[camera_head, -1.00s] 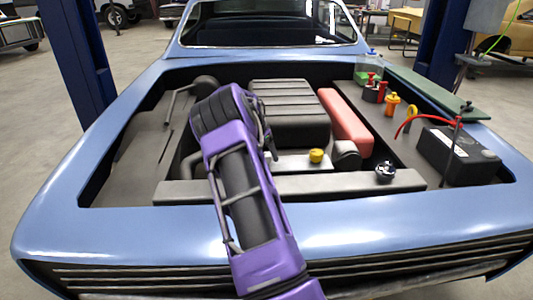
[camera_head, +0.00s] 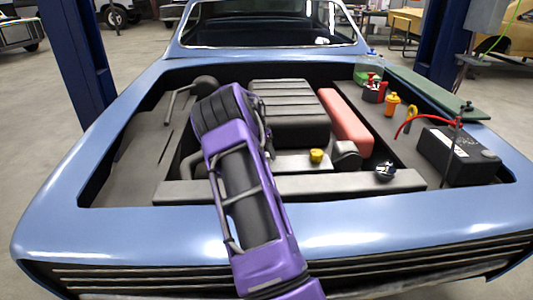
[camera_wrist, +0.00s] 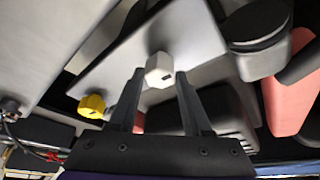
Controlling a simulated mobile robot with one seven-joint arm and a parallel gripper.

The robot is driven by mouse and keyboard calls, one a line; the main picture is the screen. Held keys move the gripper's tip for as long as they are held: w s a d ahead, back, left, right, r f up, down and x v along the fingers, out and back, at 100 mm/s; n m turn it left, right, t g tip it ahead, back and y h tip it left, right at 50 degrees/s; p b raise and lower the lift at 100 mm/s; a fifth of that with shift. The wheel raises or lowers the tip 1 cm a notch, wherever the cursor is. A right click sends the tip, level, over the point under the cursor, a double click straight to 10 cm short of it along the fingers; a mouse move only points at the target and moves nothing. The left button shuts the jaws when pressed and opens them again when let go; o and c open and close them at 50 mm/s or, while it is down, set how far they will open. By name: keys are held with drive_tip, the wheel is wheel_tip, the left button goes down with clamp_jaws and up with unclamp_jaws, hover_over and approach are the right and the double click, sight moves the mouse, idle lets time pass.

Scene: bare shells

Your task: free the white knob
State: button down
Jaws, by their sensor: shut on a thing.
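The white knob (camera_wrist: 158,70) shows in the wrist view, on a pale flat panel (camera_wrist: 190,42). It has a faceted body with a small dark slot on one face. My gripper (camera_wrist: 159,74) has one dark finger on either side of the knob and is shut on it. In the head view, my purple arm reaches over the front of the engine bay and hides the knob and my fingertips. The pale panel partly shows there to the right of my arm.
A yellow cap (camera_head: 316,155) stands close by on the same panel, left of the knob in the wrist view (camera_wrist: 92,106). A ribbed black engine cover (camera_head: 289,110) and a red block (camera_head: 346,123) lie behind. A dark cap (camera_head: 385,170) sits on the front crossbar (camera_head: 330,184).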

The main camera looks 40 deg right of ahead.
drive_tip(key=n+t+b, duration=0.1)
drive_tip(key=n, duration=0.3)
drive_tip(key=shift+s+d+y+b, duration=0.1)
drive_tip(key=shift+s+y+b, duration=0.05)
drive_tip(key=shift+y+b, duration=0.25)
drive_tip(key=n+t, duration=0.1)
drive_tip(key=n, duration=0.1)
drive_tip(key=n+y, duration=0.1)
drive_tip(key=n, duration=0.1)
drive_tip(key=shift+s+d+n+t+b, duration=0.1)
drive_tip(key=shift+n+t+b, duration=0.2)
drive_tip(key=shift+t+b, duration=0.1)
drive_tip(key=n+y, duration=0.1)
drive_tip(key=n, duration=0.1)
drive_tip(key=n+y, duration=0.1)
drive_tip(key=n, duration=0.2)
drive_tip(key=shift+d+t, duration=0.15)
drive_tip(key=shift+t, duration=0.15)
drive_tip(key=shift+n+y+p, duration=0.3)
drive_tip(key=shift+n+y, duration=0.5)
drive_tip(key=shift+n, duration=1.1)
drive_tip(key=shift+c, duration=1.7)
unclamp_jaws()
